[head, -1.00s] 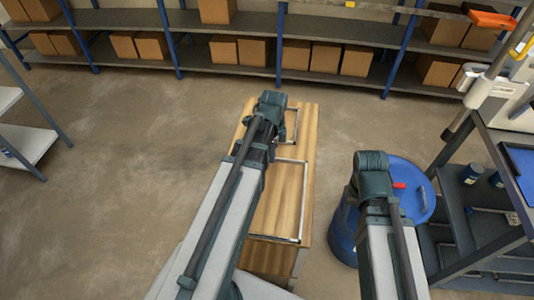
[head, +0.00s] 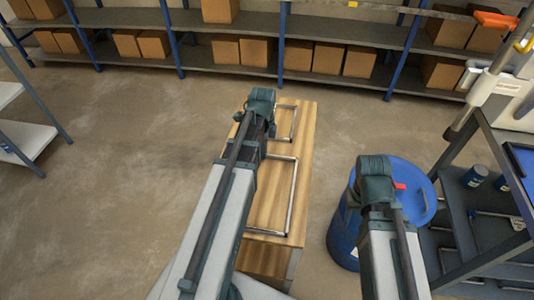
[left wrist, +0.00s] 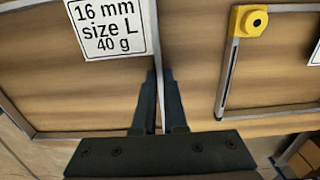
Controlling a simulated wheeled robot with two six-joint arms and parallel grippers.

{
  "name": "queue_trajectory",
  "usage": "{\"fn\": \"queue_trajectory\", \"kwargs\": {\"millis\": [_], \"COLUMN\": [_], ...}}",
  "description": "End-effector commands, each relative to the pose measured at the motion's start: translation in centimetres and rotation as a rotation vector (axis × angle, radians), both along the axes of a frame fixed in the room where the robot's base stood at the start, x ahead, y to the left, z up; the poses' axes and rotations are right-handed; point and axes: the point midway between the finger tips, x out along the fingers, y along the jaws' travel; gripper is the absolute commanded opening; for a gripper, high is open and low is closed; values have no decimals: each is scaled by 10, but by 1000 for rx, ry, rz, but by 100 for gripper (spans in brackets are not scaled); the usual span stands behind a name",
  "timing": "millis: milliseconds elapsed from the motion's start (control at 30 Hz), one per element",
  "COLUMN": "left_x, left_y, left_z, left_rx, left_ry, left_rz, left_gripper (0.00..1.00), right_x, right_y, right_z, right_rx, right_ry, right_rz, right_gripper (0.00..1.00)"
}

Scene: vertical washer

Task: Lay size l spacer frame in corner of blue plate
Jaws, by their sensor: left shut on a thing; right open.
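The size L spacer frame (head: 294,195) is a large thin grey frame over the wooden table top. Its white label (left wrist: 108,28) reads "16 mm size L 40 g" in the left wrist view. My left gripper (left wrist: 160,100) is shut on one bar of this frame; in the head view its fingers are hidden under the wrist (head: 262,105). I cannot tell whether the frame is clear of the wood. My right gripper (head: 375,182) is open over the blue drum, its fingers mostly hidden. A flat blue surface, possibly the blue plate (head: 522,165), shows at the right edge.
A smaller frame (head: 292,122) lies at the table's far end; a frame with a yellow corner (left wrist: 255,20) shows in the wrist view. The blue drum (head: 345,235) stands right of the table (head: 308,150). A dark rack (head: 480,245) stands further right. Floor to the left is clear.

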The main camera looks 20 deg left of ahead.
Motion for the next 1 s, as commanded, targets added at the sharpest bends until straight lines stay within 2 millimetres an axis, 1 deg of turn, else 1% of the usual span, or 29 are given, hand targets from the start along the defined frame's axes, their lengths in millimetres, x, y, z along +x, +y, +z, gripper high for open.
{"fn": "queue_trajectory", "kwargs": {"millis": [167, 200, 333, 367, 667, 800, 1000], "left_x": [0, 0, 0, 0, 0, 0, 0], "left_y": [0, 0, 0, 0, -1, -1, -1], "left_z": [-1, -1, 0, 0, -1, -5, 16], "left_rx": [0, 0, 0, 0, 0, 0, 0], "left_ry": [0, 0, 0, 0, 0, 0, 0], "left_rz": [0, 0, 0, 0, 0, 0, 0], "left_gripper": [0, 13, 36, 39, 39, 39, 39], "right_x": [0, 0, 0, 0, 0, 0, 0], "right_y": [0, 0, 0, 0, 0, 0, 0], "right_z": [-1, -1, -1, -1, -1, -5, 16], "right_rx": [0, 0, 0, 0, 0, 0, 0], "right_ry": [0, 0, 0, 0, 0, 0, 0], "right_rz": [0, 0, 0, 0, 0, 0, 0], "right_gripper": [50, 50, 50, 50, 50, 50, 50]}}
